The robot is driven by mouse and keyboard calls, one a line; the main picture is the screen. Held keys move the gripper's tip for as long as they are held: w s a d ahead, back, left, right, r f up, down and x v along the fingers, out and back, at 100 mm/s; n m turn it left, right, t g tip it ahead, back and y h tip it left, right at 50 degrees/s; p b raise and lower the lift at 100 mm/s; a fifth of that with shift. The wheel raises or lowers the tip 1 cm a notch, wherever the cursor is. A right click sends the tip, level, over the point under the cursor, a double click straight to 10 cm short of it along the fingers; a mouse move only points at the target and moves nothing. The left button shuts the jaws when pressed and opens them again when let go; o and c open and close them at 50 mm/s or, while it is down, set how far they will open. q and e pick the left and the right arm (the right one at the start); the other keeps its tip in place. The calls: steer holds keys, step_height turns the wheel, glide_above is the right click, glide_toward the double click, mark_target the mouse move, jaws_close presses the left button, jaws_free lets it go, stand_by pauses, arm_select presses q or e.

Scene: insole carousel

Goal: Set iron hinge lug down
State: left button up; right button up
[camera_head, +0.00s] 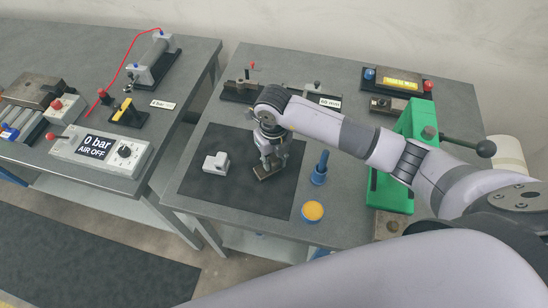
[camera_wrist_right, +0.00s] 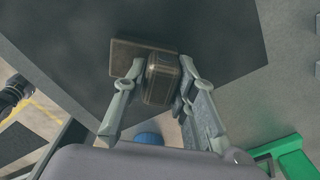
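The iron hinge lug (camera_head: 268,172) is a brown metal piece with a flat plate and a raised block. It is low over the black mat (camera_head: 225,192) on the right-hand table; I cannot tell whether it touches the mat. My right gripper (camera_head: 271,160) points down at it. In the right wrist view, the fingers of my right gripper (camera_wrist_right: 160,80) are on both sides of the lug's block (camera_wrist_right: 162,78), closed on it. The lug's plate (camera_wrist_right: 128,58) sticks out to the left. My left gripper is not in view.
A light grey block (camera_head: 216,163) sits on the mat, left of the lug. A blue post (camera_head: 320,168) and a yellow-topped blue pot (camera_head: 313,211) stand at the mat's right. A green press (camera_head: 392,192) stands further right. The mat's front left is bare.

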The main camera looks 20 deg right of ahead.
mark_target(274, 158)
steer(key=shift+o, duration=2)
steer(key=shift+w+d, duration=0.1)
steer(key=shift+d, duration=0.1)
steer(key=shift+a, duration=0.1)
steer(key=shift+r, duration=0.15)
steer(key=shift+r+p, duration=0.3)
steer(key=shift+p, duration=0.15)
step_height(274, 158, up, 12)
steer(key=p, duration=0.7)
steer(key=shift+f, duration=0.25)
steer(key=shift+f, duration=0.1)
